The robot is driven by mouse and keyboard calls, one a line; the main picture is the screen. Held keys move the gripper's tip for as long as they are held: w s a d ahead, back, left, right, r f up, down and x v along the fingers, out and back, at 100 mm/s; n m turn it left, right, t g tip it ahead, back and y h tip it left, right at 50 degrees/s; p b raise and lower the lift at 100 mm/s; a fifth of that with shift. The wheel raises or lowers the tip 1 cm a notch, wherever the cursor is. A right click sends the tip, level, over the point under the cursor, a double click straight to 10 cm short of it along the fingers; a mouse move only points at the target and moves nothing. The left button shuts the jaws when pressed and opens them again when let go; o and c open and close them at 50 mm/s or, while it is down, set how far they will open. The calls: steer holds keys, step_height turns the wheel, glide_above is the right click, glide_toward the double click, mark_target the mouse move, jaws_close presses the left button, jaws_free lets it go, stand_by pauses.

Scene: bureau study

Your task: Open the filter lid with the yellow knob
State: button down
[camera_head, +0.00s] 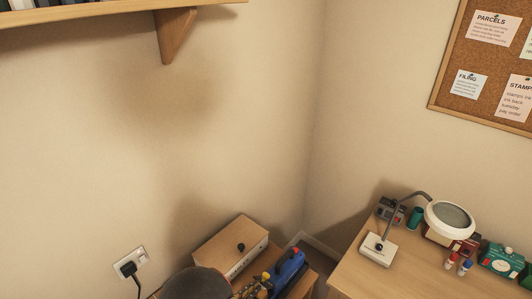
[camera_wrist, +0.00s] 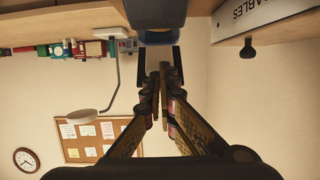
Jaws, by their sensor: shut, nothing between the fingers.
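A blue device (camera_head: 289,268) with a red part on top stands on the low wooden surface in the head view. A small yellow spot (camera_head: 266,276), which may be the yellow knob, shows at its left side. The wrist view, which is upside down, shows a blue body (camera_wrist: 155,14) just beyond the fingertips. No yellow knob can be made out there, and the lid's state cannot be told. My gripper (camera_wrist: 162,70) is shut and empty, its fingertips close to the blue body; contact cannot be told. In the head view it is partly hidden by my arm.
A desk (camera_head: 350,280) at right holds a magnifier lamp (camera_head: 449,222) and small boxes. A shelf (camera_head: 110,12) is above, a plug socket (camera_head: 130,265) at left.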

mark_target(262, 282)
steer(key=shift+w+d, duration=1.45)
steer(key=shift+w, duration=0.25)
steer(key=shift+s+a+p, duration=0.4)
steer(key=shift+s+a, duration=1.1)
steer(key=shift+s, duration=0.25)
steer(key=shift+s+a+p, duration=0.35)
steer(key=shift+s+a, duration=1.1)
steer(key=shift+s, duration=0.25)
